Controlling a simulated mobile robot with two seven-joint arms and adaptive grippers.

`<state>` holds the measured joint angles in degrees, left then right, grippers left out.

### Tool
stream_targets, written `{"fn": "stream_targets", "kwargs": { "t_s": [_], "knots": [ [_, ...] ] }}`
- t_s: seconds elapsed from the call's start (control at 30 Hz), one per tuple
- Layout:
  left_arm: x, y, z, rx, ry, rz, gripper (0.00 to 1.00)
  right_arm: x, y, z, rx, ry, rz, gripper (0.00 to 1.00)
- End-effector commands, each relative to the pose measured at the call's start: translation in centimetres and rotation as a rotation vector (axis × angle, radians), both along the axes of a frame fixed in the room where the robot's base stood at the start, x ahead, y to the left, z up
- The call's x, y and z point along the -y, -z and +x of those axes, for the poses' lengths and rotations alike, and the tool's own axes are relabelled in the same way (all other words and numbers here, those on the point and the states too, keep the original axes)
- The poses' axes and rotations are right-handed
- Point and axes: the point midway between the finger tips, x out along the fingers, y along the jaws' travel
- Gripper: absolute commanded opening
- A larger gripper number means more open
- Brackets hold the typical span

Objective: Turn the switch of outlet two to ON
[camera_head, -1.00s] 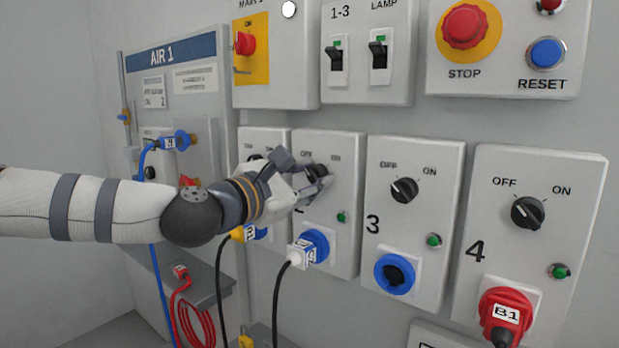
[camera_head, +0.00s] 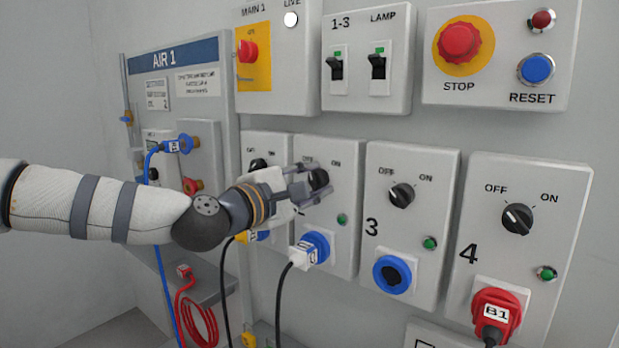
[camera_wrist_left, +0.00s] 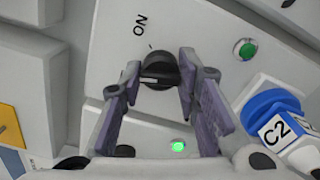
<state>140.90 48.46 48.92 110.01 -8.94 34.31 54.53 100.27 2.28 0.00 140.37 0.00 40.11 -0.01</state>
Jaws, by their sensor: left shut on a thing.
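The outlet two panel (camera_head: 335,240) is a light grey box with OFF and ON marks at its top. Its black rotary switch (camera_head: 319,179) is partly hidden by my left gripper (camera_head: 308,184). The left gripper is shut on this switch, one finger on each side. In the left wrist view, the switch (camera_wrist_left: 160,70) sits between the fingertips (camera_wrist_left: 160,76), near the ON mark. Which mark the knob points to is hard to tell. A green lamp (camera_head: 342,220) and a blue socket (camera_head: 316,246) with a white plug are below the switch. My right gripper is not in view.
Outlet three's panel (camera_head: 374,233) with its own black switch (camera_head: 401,195) stands close on the right, then outlet four's panel (camera_head: 574,195). Breaker boxes and the red STOP button (camera_head: 459,42) are above. A black cable (camera_head: 279,300) hangs below outlet two.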

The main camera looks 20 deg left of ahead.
Motion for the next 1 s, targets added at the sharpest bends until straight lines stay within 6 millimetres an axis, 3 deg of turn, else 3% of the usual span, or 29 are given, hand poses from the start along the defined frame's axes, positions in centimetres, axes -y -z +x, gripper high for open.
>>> {"fn": "stream_targets", "kwargs": {
  "t_s": [0.6,1.0],
  "knots": [
    [0.0,-0.4,-0.1,0.202,0.000,0.549,0.01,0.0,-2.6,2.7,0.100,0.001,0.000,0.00],
    [0.0,0.0,0.0,0.306,0.000,0.844,0.01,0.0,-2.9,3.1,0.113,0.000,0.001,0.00]
  ]
}}
